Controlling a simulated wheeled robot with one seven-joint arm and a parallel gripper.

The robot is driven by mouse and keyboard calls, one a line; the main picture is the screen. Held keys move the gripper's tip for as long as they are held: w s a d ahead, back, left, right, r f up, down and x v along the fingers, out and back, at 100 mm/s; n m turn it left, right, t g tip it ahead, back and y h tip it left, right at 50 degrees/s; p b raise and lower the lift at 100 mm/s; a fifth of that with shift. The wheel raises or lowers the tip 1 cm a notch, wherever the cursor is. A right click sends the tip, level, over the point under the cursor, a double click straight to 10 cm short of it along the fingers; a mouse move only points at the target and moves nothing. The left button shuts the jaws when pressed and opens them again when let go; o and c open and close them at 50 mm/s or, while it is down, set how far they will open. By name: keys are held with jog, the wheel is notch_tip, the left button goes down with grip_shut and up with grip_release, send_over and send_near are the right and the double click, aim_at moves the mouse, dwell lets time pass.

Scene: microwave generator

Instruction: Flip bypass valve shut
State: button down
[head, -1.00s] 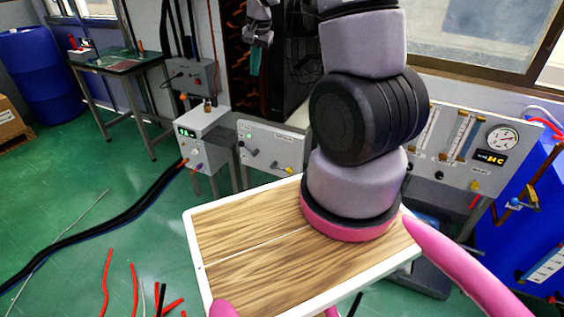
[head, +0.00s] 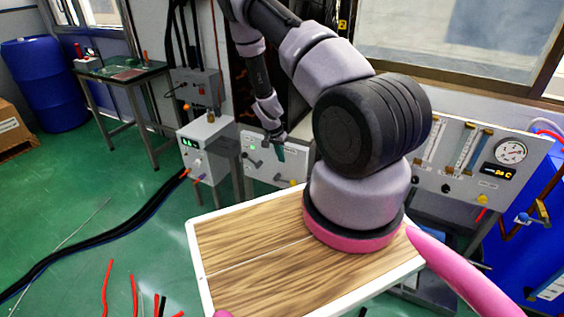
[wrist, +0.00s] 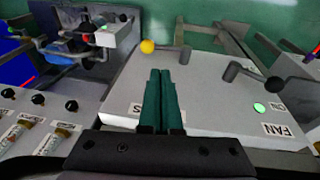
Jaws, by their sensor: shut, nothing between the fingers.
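My gripper (head: 280,153) is in front of the white control panel (head: 299,155) in the head view. Its green fingers are closed together and hold nothing, as the wrist view shows (wrist: 165,76). In the wrist view the panel (wrist: 215,95) carries two lever handles. The yellow-knobbed lever (wrist: 165,47) lies just beyond my fingertips, apparently apart from them. The black-knobbed lever (wrist: 255,74) stands to the right, near a label reading FAN. My fingers partly hide another label (wrist: 137,109), of which only a last S is legible. I cannot read which lever is marked bypass.
A white box with a green display (head: 203,150) stands left of the panel. A gauge panel (head: 458,185) and blue tank (head: 520,235) are at the right. My wood-topped base lies before the panel. Black cables (head: 105,235) cross the green floor.

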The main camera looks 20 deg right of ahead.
aim_at(285, 181)
jog(key=x, duration=1.2)
